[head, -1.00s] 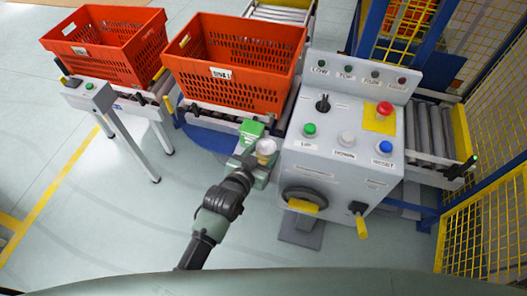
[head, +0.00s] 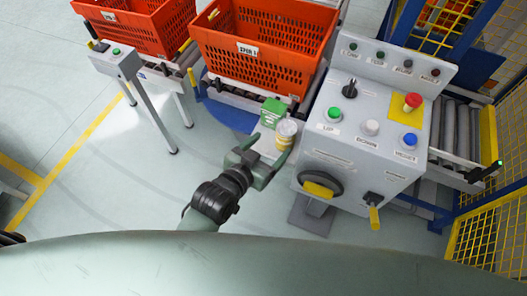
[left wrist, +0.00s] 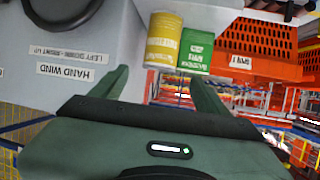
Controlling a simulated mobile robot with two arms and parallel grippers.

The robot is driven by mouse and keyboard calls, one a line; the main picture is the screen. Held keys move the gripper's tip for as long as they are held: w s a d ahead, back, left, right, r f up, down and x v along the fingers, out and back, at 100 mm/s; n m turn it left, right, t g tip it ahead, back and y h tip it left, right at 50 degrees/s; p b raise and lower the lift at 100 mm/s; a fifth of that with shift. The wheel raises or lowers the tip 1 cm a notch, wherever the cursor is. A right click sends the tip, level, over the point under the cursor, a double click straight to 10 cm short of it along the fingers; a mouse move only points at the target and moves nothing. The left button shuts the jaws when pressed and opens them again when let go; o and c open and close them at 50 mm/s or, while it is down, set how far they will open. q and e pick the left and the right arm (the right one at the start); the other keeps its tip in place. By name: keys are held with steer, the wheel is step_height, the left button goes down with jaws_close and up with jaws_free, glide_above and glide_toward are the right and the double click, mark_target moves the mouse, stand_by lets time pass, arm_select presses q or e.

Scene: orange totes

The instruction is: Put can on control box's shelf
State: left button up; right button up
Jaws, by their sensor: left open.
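The can (head: 287,131) is yellow with a pale top and stands upright at the left side of the grey control box (head: 345,160). It is beside a green box (head: 272,112) on a small pale shelf (head: 266,147), mostly hidden by the gripper and the can. In the left wrist view the can (left wrist: 163,40) and the green box (left wrist: 195,50) appear side by side beyond the fingertips. My left gripper (head: 264,158) is open and empty, just on the near side of the can. Its spread fingers also show in the left wrist view (left wrist: 160,90). My right gripper is out of view.
Orange totes (head: 262,65) stand on a roller conveyor behind the shelf. A button post (head: 140,95) stands at left. The control box has a black handwheel and yellow-handled levers on its front. Yellow fencing (head: 490,235) is at right. The floor at left is clear.

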arm_select(q)
steer(key=shift+v, duration=1.55)
steer(key=s+a+f+g+y, duration=0.1)
steer(key=s+a+f+g, duration=0.15)
steer(key=f, duration=0.75)
steer(key=s+a+f+n+g+y, duration=0.15)
steer(key=s+a+f, duration=0.25)
steer(key=f, duration=0.6)
steer(key=s+a+f+g+y, duration=0.1)
steer(key=s+a+f, duration=0.2)
steer(key=f, duration=0.8)
steer(key=s+a+f+g+y, duration=0.1)
steer(key=s+a+f+g, duration=0.1)
steer(key=s+f, duration=0.3)
steer(key=s+a+f+n+g, duration=0.1)
steer(key=s+a+f, duration=0.3)
steer(key=s, duration=0.7)
steer(key=s+a+f+g+y, duration=0.1)
steer(key=s+a+f+g, duration=0.2)
steer(key=s+f, duration=0.3)
steer(key=s+a, duration=0.1)
steer(key=s, duration=0.1)
steer(key=shift+s+f+y, duration=0.35)
steer(key=shift+s+f, duration=0.05)
steer(key=shift+a+f+n, duration=0.1)
steer(key=shift+n, duration=0.15)
